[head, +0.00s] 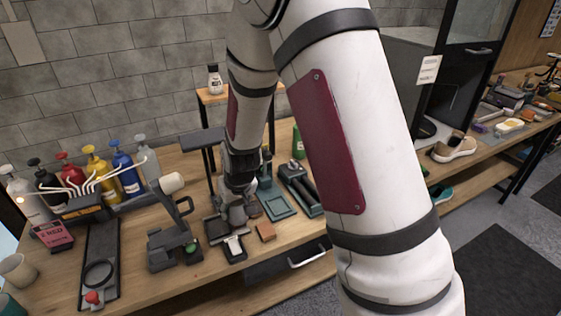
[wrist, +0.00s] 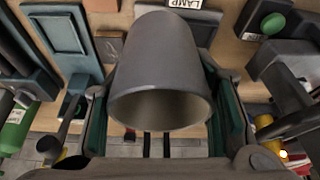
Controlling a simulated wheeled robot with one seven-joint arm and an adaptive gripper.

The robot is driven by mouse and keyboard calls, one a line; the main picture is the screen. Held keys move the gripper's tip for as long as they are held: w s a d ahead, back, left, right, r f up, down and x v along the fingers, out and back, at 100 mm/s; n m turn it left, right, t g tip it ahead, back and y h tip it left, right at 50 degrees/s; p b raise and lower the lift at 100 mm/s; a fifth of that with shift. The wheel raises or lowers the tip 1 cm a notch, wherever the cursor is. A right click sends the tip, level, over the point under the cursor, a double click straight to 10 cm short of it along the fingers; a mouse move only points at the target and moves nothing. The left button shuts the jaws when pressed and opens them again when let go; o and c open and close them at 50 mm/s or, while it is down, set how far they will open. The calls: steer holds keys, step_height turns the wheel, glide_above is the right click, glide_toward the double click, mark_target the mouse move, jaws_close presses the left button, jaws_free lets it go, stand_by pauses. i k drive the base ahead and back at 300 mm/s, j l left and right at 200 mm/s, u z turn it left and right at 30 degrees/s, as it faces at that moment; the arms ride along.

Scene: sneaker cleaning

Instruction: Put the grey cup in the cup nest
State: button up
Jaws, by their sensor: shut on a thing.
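The grey cup (wrist: 160,70) fills the middle of the wrist view, its open mouth facing the camera. My gripper (wrist: 160,130) has a dark green pad on each side of the cup and is shut on it. In the head view my gripper (head: 238,190) is low over the middle of the workbench, and the cup (head: 236,213) shows only small below it. I cannot tell whether the cup touches anything beneath it. I cannot clearly make out the cup nest; the cup and my arm may hide it.
The bench (head: 180,285) is crowded. A black stand with a white roller (head: 171,183) is left of my gripper. A green tray (head: 277,205) and a brown block (head: 265,231) are to its right. Several pump bottles (head: 98,170) stand at the left, with a beige cup (head: 17,270) in front.

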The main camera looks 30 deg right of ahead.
mark_target(97, 275)
steer(key=k+j+u, duration=0.1)
steer(key=k+u, duration=0.15)
steer(key=k, duration=0.4)
steer(key=u, duration=5.15)
steer(key=k+j+u, duration=0.1)
steer(key=u, duration=0.15)
steer(key=k+j+u, duration=0.1)
steer(key=u, duration=0.15)
steer(key=k, duration=0.1)
